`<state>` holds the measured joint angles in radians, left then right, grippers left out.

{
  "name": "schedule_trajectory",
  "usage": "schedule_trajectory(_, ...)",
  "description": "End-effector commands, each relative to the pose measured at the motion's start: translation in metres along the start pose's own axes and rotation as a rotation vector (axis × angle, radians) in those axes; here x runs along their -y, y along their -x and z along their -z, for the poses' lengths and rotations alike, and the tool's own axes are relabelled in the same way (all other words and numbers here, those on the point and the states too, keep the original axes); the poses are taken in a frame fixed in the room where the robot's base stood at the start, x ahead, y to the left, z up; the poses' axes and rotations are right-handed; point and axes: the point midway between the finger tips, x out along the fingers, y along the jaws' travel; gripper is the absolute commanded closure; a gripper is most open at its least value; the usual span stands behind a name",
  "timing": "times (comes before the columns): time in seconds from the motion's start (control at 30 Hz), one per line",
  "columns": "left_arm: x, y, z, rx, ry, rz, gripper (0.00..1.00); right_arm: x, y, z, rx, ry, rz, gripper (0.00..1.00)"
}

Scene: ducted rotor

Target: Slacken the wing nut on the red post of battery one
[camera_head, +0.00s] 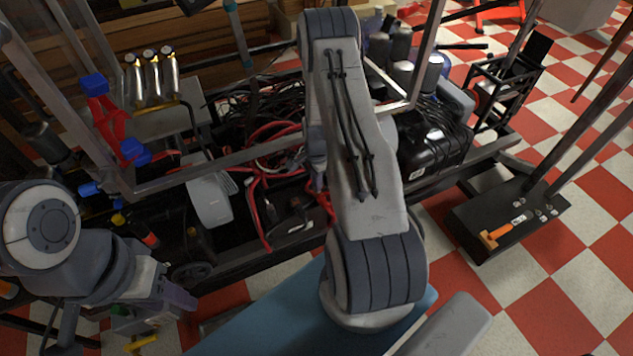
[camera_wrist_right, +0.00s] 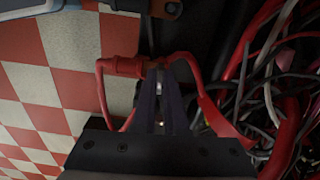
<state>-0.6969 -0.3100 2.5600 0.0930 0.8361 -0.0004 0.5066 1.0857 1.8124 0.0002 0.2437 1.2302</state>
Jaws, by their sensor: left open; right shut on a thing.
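In the right wrist view, my right gripper (camera_wrist_right: 160,78) is shut, with its dark fingertips together at the end of a red cable (camera_wrist_right: 125,67). The small thing between the tips sits where the wing nut on the red post would be, but the fingers mostly hide it. In the head view, my right arm crosses the middle, and its fingertips are hidden among the dark parts and red cables of the frame. My left gripper (camera_head: 172,302) is open and empty at the lower left, apart from the cables. Battery one cannot be made out clearly.
Loose red and black cables (camera_wrist_right: 285,95) crowd the right of the wrist view. A metal frame (camera_head: 230,160) runs across the head view. A red clamp with blue ends (camera_head: 105,115) stands at left. An orange-handled tool (camera_head: 495,235) lies on a dark plate at right. Checkered floor is open at right.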

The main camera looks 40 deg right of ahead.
Motion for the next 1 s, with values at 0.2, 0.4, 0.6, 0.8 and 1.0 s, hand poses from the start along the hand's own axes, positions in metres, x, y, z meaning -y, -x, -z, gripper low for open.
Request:
schedule_trajectory(0.2, -0.001, 0.007, 0.0, 0.0, 0.0, 0.0, 0.5, -0.001, 0.001, 0.0, 0.0, 0.148, -0.001, 1.0)
schedule_trajectory(0.4, -0.001, 0.013, 0.001, 0.0, 0.0, 0.0, 0.5, -0.001, 0.002, 0.0, 0.0, 0.333, 0.0, 1.0)
schedule_trajectory(0.6, -0.001, 0.018, 0.001, 0.0, 0.0, 0.0, 0.5, -0.002, 0.001, 0.001, 0.0, 0.523, 0.001, 1.0)
schedule_trajectory(0.8, -0.002, 0.022, 0.001, 0.0, 0.0, 0.0, 0.5, -0.003, 0.001, 0.001, -0.001, 0.714, 0.001, 1.0)
schedule_trajectory(1.0, -0.002, 0.026, 0.001, 0.0, 0.0, 0.0, 0.5, -0.003, 0.001, 0.002, 0.0, 0.904, 0.0, 1.0)
